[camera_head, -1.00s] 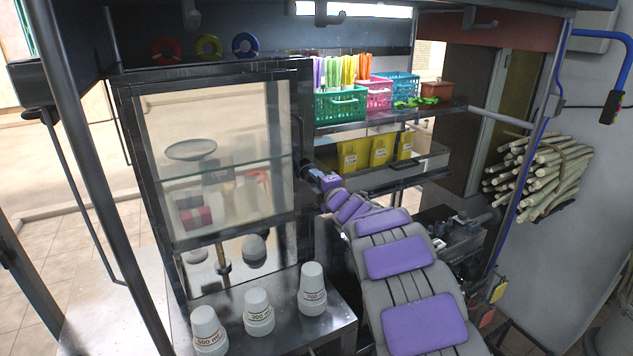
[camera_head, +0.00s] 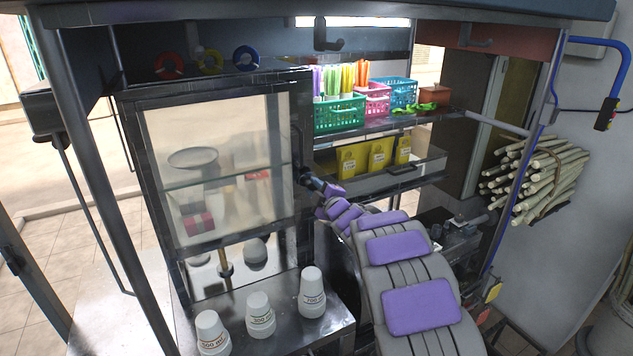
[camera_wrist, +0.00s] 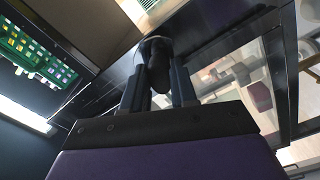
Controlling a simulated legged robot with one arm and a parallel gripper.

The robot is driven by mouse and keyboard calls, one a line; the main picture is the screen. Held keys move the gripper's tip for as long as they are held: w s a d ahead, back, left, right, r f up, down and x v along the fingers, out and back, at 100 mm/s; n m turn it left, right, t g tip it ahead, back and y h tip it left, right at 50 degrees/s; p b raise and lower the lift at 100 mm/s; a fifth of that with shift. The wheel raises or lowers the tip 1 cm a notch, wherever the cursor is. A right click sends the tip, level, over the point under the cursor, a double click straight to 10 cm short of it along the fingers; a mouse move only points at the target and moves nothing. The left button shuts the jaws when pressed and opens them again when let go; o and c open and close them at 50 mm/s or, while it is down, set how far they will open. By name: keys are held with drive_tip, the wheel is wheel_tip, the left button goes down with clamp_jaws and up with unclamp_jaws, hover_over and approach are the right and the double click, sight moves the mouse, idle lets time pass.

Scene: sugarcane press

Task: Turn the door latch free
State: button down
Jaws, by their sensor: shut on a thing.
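The glass-fronted cabinet door (camera_head: 222,160) has a dark frame and stands closed at left centre in the head view. A dark round latch knob (camera_wrist: 157,50) on its dark frame shows in the wrist view. My gripper (camera_wrist: 158,80) has its two dark fingers on either side of the knob and is shut on it. In the head view my gripper (camera_head: 308,178) is at the right edge of the door frame. The latch is hidden there behind the gripper.
Several white cups (camera_head: 260,315) stand on the metal counter (camera_head: 338,322) below the door. A shelf to the right holds a green basket (camera_head: 340,113) of straws. Yellow packs (camera_head: 378,155) stand in a tray below. Sugarcane (camera_head: 535,180) is stacked at far right.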

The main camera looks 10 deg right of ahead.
drive_tip(key=m+p, duration=0.6)
drive_tip(key=shift+a, duration=0.1)
drive_tip(key=m+p, duration=0.3)
drive_tip(key=m, duration=0.1)
drive_tip(key=shift+m, duration=0.3)
drive_tip(key=shift+m+p, duration=0.9)
drive_tip(key=shift+m, duration=0.1)
drive_tip(key=shift+r, duration=0.1)
drive_tip(key=c, duration=0.9)
unclamp_jaws()
drive_tip(key=shift+w, duration=0.15)
drive_tip(key=b+v, duration=0.2)
drive_tip(key=v, duration=1.5)
drive_tip(key=shift+s, duration=0.25)
